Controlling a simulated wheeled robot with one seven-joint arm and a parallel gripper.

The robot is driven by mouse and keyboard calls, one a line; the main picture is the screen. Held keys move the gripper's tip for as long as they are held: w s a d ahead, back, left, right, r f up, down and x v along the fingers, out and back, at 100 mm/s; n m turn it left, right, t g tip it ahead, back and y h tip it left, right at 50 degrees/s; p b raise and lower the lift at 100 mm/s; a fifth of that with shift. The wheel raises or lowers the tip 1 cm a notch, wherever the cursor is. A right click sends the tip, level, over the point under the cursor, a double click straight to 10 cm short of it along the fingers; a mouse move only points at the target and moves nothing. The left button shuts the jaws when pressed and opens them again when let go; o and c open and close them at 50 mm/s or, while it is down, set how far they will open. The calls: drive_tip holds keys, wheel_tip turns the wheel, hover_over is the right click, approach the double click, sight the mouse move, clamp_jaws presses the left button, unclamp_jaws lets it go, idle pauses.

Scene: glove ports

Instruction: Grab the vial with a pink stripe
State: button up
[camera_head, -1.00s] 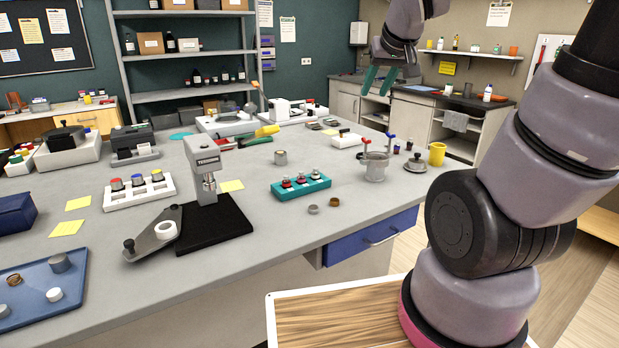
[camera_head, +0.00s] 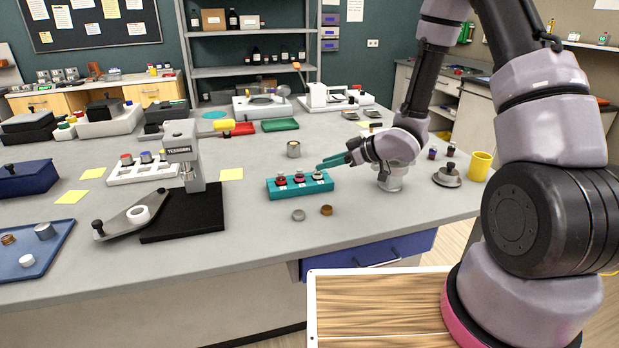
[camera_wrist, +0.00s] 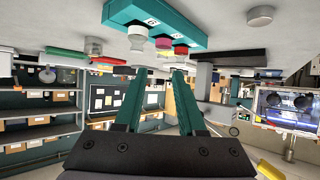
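A teal rack (camera_head: 296,191) stands on the grey bench and holds three vials; the rack also shows in the wrist view (camera_wrist: 180,28). The middle vial (camera_head: 299,180) shows pink, and it shows in the wrist view (camera_wrist: 163,44) between a red vial (camera_wrist: 181,50) and a whitish vial (camera_wrist: 137,40). In the head view the red vial (camera_head: 281,181) is at the left and the whitish one (camera_head: 318,176) at the right. My gripper (camera_head: 325,164) is open and empty, its teal fingers pointing left just above the rack's right end. The fingertips show apart in the wrist view (camera_wrist: 159,72).
Two small round caps (camera_head: 312,213) lie in front of the rack. A metal cup (camera_head: 293,149) stands behind it. A press on a black base (camera_head: 190,213) is to the left. A yellow mug (camera_head: 480,167) and a metal lidded piece (camera_head: 447,177) stand to the right of my arm.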

sight(300, 170)
drive_tip(key=x, duration=1)
drive_tip(key=shift+a+f, duration=0.15)
drive_tip(key=shift+a, duration=0.25)
clamp_jaws()
drive_tip(key=shift+s, duration=0.1)
